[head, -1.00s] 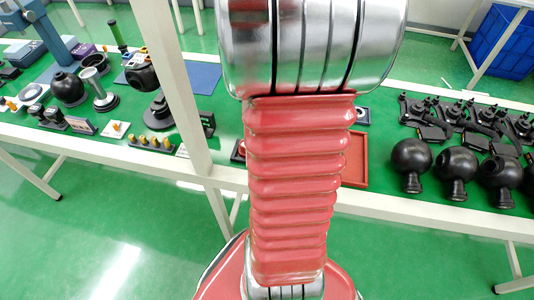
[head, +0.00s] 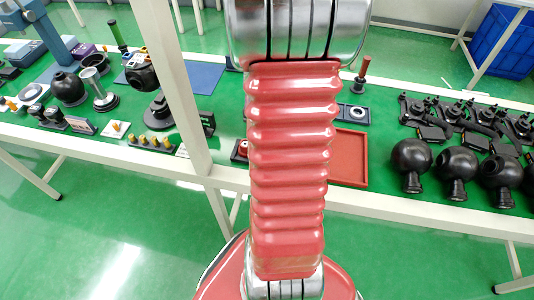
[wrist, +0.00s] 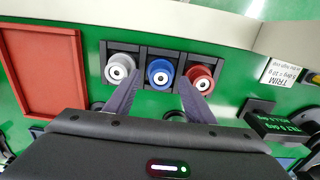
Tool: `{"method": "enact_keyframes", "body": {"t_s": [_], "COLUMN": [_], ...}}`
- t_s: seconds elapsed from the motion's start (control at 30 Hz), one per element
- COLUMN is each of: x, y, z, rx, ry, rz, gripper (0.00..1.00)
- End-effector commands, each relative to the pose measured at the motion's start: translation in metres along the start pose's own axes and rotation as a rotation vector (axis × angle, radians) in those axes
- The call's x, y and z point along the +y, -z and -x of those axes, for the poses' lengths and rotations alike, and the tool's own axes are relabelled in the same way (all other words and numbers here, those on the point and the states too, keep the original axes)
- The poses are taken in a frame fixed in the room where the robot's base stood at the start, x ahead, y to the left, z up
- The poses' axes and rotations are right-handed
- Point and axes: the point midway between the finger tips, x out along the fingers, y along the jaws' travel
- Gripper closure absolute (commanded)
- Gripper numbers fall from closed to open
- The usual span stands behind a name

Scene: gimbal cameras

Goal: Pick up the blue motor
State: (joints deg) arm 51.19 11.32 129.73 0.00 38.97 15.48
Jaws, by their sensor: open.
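The blue motor (wrist: 159,73) sits in the middle slot of a dark holder in the wrist view, between a white motor (wrist: 119,68) and a red motor (wrist: 200,78). My gripper (wrist: 158,86) is open and empty. Its left finger lies between the white and blue motors in the picture, its right finger by the red motor. I cannot tell how far the fingertips are above the holder. In the head view my arm hides the blue motor and the gripper.
A red tray (wrist: 41,70) lies left of the holder in the wrist view and also shows in the head view (head: 349,158). A sign reading TRIM (wrist: 283,72) and a dark block with green lettering (wrist: 272,125) are to the right. Black round housings (head: 411,160) stand on the right of the bench.

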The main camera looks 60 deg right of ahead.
Motion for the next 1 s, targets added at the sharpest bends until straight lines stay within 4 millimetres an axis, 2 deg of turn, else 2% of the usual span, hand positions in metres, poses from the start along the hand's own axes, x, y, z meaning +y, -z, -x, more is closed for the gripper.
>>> {"method": "enact_keyframes", "body": {"t_s": [0.2,0.7,1.0], "x": [0.0,0.0001,0.0001], "y": [-0.0002,0.0001,0.0002], "z": [-0.0144,-0.0142,-0.0141], "rx": [-0.001,0.001,0.001], "ry": [0.0,0.0,0.0], "rz": [0.0,-0.001,-0.001], "gripper": [0.51,0.51,0.7]}}
